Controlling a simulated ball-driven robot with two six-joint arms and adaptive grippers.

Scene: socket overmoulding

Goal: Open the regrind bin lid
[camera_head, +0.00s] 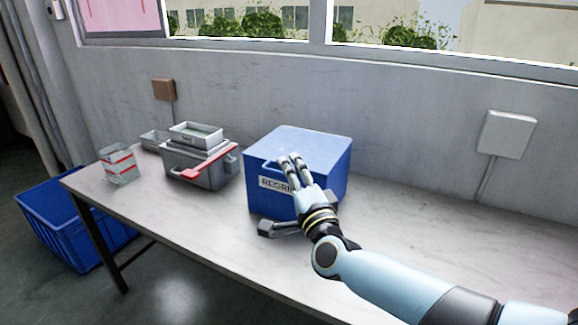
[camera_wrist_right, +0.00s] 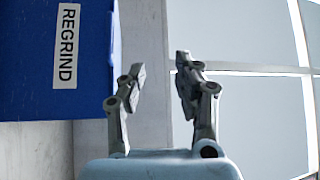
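The regrind bin (camera_head: 265,200) is a blue box with a white REGRIND label, standing on the table against the wall. Its blue lid (camera_head: 305,142) lies flat on top and looks shut. In the right wrist view, the bin's labelled blue face (camera_wrist_right: 25,60) fills the upper left. My right gripper (camera_head: 289,158) is in front of the bin, its fingers pointing up near the lid's front edge and partly covering the label. In the wrist view its two fingers (camera_wrist_right: 160,68) are apart with nothing between them, and the bin is to their left. My left gripper is out of view.
The table (camera_head: 215,240) also holds a grey container with a red handle (camera_head: 205,168), a pale tray (camera_head: 196,133) and a white-and-red box (camera_head: 119,165). A dark grey part (camera_head: 279,228) is at the bin's foot. A blue crate (camera_head: 50,220) stands on the floor.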

